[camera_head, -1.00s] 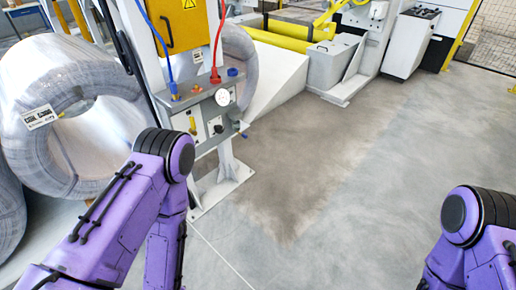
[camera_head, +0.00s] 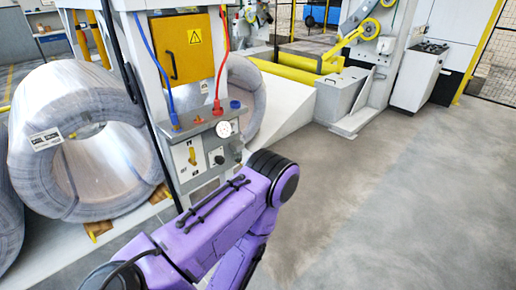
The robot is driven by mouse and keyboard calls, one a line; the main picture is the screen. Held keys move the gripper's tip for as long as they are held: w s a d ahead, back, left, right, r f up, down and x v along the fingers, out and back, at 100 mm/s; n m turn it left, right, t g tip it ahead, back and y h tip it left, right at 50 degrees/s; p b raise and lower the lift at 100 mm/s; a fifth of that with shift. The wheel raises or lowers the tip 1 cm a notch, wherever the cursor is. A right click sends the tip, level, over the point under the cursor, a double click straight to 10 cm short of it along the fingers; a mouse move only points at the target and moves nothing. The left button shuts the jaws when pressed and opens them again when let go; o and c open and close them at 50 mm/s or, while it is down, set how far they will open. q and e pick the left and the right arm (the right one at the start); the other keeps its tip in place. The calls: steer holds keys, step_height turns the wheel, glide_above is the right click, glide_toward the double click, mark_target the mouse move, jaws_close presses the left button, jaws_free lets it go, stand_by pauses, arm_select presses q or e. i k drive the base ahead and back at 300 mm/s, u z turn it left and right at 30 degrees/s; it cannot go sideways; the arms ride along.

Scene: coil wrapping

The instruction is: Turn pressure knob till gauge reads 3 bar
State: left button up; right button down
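The round white pressure gauge (camera_head: 224,129) is on the front of a grey control panel on a post, left of centre. Its needle is too small to read. A small black knob (camera_head: 218,157) sits below the gauge on a light plate. A yellow lever (camera_head: 192,155) is to its left. My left arm reaches in from the lower left, with its bent elbow just right of and below the panel. Its forearm runs down out of the picture, so the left gripper is not seen. My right arm and gripper are out of view.
Red and blue hoses run down to the panel top beside a blue cap (camera_head: 235,104). A yellow box (camera_head: 187,46) is above. Large wrapped coils (camera_head: 40,180) stand at left. A machine with yellow rollers (camera_head: 290,74) is behind. The floor at right (camera_head: 400,200) is clear.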

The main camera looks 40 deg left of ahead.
mark_target(220, 160)
steer(key=z, duration=0.1)
steer(key=i, duration=0.75)
steer(key=u, duration=0.85)
steer(key=i, duration=0.45)
steer(key=u, duration=0.5)
